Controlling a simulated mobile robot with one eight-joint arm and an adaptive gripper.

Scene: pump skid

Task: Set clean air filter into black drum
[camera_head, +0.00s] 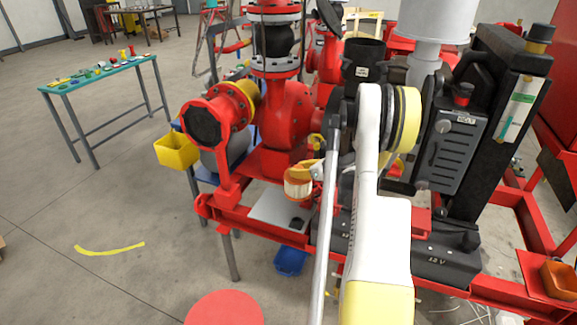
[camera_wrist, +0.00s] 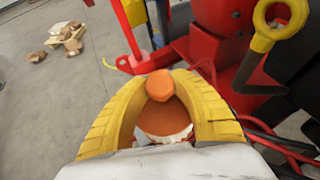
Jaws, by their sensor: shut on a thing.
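The clean air filter, a short pale pleated cylinder with an orange top (camera_head: 298,188), is in my gripper (camera_head: 305,170) in front of the red pump. In the wrist view, the filter's orange body and knob (camera_wrist: 160,86) sit between the two yellow fingers of my gripper (camera_wrist: 160,78), which are shut on it. Part of its pale side shows below. The black drum (camera_head: 363,58) is an upright, open-topped cylinder with a small label, up and right of the filter in the head view. My arm hides its lower part. The drum cannot be made out in the wrist view.
A pale plate (camera_head: 270,211) with a dark patch lies on the red skid frame below the filter. A yellow bin (camera_head: 177,151) hangs left, and a blue bin (camera_head: 290,262) is below. A black ribbed unit (camera_head: 450,148) stands right of my arm. Floor at left is open.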

